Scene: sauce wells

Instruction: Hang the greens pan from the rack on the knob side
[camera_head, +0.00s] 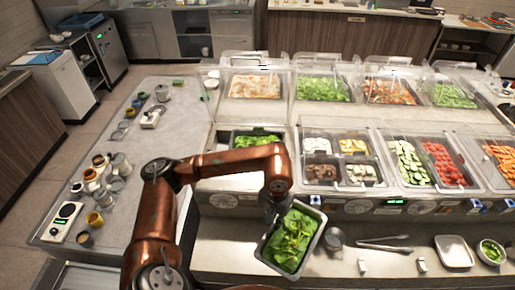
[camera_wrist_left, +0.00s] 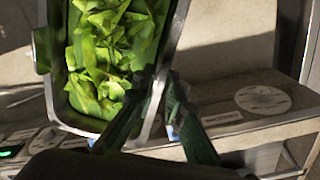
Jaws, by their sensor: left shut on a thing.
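The greens pan (camera_head: 290,240) is a metal pan full of leafy greens, held tilted over the front counter. My left gripper (camera_head: 278,203) is shut on its upper rim. In the left wrist view the pan (camera_wrist_left: 108,60) fills the upper left, and the gripper fingers (camera_wrist_left: 155,115) pinch its edge. The knob side is not clear to me; round pale dials (camera_head: 357,207) line the front panel of the serving unit, and one also shows in the left wrist view (camera_wrist_left: 262,99). I cannot make out a rack with certainty. My right gripper is not in view.
Behind the pan stand wells of greens (camera_head: 255,139), cucumber (camera_head: 408,163) and tomato (camera_head: 444,163) under clear guards. The front counter holds a metal cup (camera_head: 334,238), tongs (camera_head: 385,243), a white tray (camera_head: 454,251) and a small greens bowl (camera_head: 491,251). Jars crowd the left table.

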